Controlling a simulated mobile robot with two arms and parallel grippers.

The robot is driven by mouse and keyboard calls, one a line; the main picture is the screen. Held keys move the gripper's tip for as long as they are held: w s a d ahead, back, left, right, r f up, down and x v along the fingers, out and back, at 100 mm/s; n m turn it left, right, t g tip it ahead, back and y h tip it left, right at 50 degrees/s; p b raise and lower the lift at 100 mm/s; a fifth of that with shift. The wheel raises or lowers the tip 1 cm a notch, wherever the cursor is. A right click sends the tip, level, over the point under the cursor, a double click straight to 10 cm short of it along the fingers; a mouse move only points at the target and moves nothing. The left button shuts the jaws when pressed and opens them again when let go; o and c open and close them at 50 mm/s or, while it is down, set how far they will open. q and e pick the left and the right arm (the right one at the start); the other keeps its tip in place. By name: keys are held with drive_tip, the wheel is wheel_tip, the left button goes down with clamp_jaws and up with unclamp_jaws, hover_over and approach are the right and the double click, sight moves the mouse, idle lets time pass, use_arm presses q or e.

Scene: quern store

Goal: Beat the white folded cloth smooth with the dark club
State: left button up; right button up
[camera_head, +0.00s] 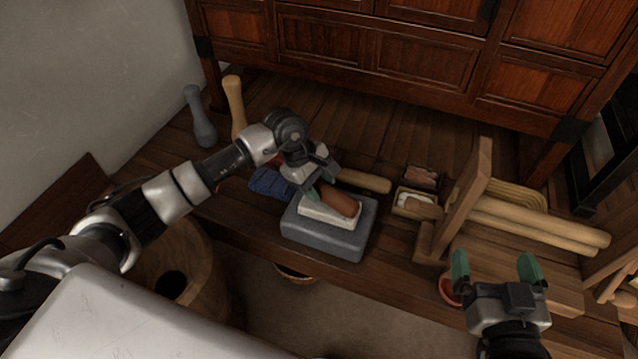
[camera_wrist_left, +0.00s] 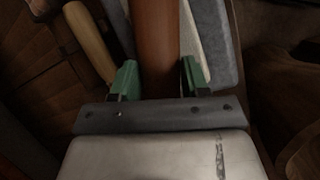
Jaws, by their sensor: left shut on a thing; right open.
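The white folded cloth (camera_head: 318,211) lies on a grey stone block (camera_head: 325,240) in the middle of the bench. My left gripper (camera_head: 318,187) is shut on the dark reddish-brown club (camera_head: 341,202). The club lies over the cloth and hides part of it; I cannot tell whether they touch. In the left wrist view the club (camera_wrist_left: 157,45) runs up between the green fingertips (camera_wrist_left: 160,78), with the cloth (camera_wrist_left: 189,45) and block (camera_wrist_left: 215,40) beside it. My right gripper (camera_head: 497,266) is open and empty near the bench's front right.
A blue folded cloth (camera_head: 268,184) and a pale wooden club (camera_head: 365,181) lie beside the block. A grey club (camera_head: 201,120) and a pale club (camera_head: 235,105) stand at the back left. Small boxes (camera_head: 414,206) and a wooden roller stand (camera_head: 470,195) are to the right.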

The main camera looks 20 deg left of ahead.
use_arm(q)
drive_tip(key=shift+f, duration=0.1)
drive_tip(key=shift+r, duration=0.25)
wheel_tip(320, 180, up, 3)
drive_tip(key=shift+r+p, duration=0.2)
drive_tip(key=shift+p, duration=0.8)
use_arm(e)
wheel_tip(320, 180, down, 5)
drive_tip(key=s+d+g+h, duration=0.1)
drive_tip(key=s+g, duration=0.1)
drive_tip(key=g, duration=0.3)
drive_tip(key=shift+s+d+f+h, duration=0.15)
drive_tip(key=shift+s+d+h, duration=0.2)
drive_tip(key=shift+h, duration=0.05)
